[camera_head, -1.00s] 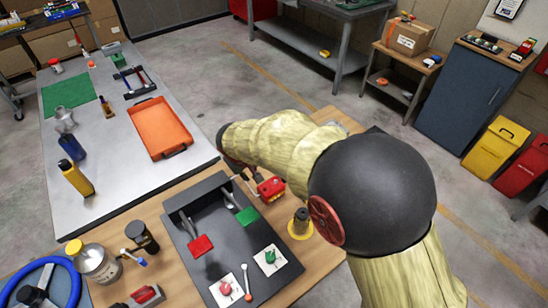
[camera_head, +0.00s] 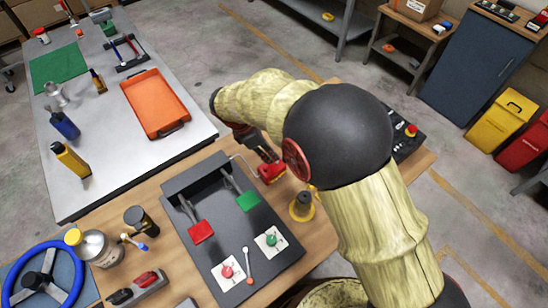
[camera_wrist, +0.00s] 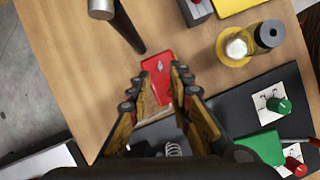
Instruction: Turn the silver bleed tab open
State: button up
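A red block (camera_wrist: 155,88) sits on the wooden bench top, with a small silver tab (camera_wrist: 160,66) on its upper face. In the head view the red block (camera_head: 271,172) shows just below my gripper (camera_head: 262,151), and the tab is too small to make out. In the wrist view my gripper (camera_wrist: 159,76) has its two fingers apart, one on either side of the block. The tab lies between and slightly beyond the fingertips. Nothing is visibly held. Whether the fingers touch the block cannot be told. A spring shows between the finger bases.
A dark tray (camera_head: 228,268) with red and green levers stands near the block. A yellow-based jar (camera_head: 302,205) stands to its right. In the wrist view a dark post with a metal head (camera_wrist: 102,9) stands at upper left. An orange tray (camera_head: 150,105) lies on the metal table.

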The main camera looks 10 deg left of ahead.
aim_at(274, 164)
jog(key=shift+b+x, duration=0.35)
jog(key=shift+x, duration=1.9)
grip_shut()
